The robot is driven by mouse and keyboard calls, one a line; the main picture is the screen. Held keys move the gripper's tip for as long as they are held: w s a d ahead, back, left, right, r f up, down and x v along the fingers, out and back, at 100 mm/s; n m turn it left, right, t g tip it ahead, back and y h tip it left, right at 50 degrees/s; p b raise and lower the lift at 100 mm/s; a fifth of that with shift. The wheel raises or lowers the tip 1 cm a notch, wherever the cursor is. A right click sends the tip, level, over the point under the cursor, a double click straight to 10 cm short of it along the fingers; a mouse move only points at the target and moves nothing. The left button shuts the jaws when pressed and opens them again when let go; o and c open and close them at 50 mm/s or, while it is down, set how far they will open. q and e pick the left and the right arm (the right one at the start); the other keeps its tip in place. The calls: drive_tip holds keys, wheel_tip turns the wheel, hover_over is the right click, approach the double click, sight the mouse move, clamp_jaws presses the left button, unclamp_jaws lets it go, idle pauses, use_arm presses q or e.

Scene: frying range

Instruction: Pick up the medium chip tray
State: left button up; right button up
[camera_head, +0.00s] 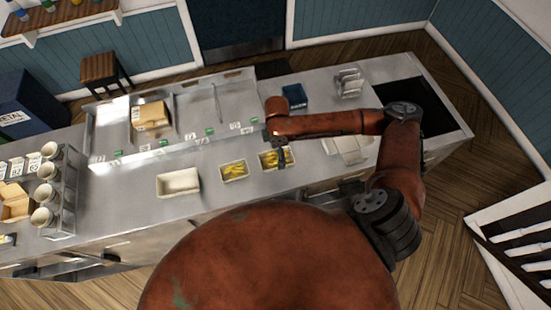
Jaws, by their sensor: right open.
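Two small trays filled with yellow chips stand side by side on the steel counter. The left chip tray (233,171) is clear of my arm. The right chip tray (266,161) is partly hidden by my right gripper (281,156), which is open and points down at that tray's right side. I cannot tell whether its fingers touch the tray or stay just above it. Which tray is the medium one is not clear at this size. My left gripper is not in view.
A larger pale, empty-looking tray (178,182) stands to the left on the steel counter (125,205). A white container (349,149) stands to the right. Behind runs a raised steel bay with a cardboard box (150,115). A cup rack (66,190) is at far left.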

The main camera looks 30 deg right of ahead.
sight(276, 162)
drive_tip(key=shift+f, duration=0.45)
drive_tip(key=f+p, duration=0.1)
drive_tip(key=f, duration=0.3)
drive_tip(key=shift+w+f, duration=0.2)
drive_tip(key=shift+f, duration=0.25)
drive_tip(key=c, duration=0.9)
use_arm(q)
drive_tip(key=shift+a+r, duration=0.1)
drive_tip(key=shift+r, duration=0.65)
use_arm(e)
drive_tip(key=c, duration=1.2)
drive_tip(key=shift+r, duration=0.1)
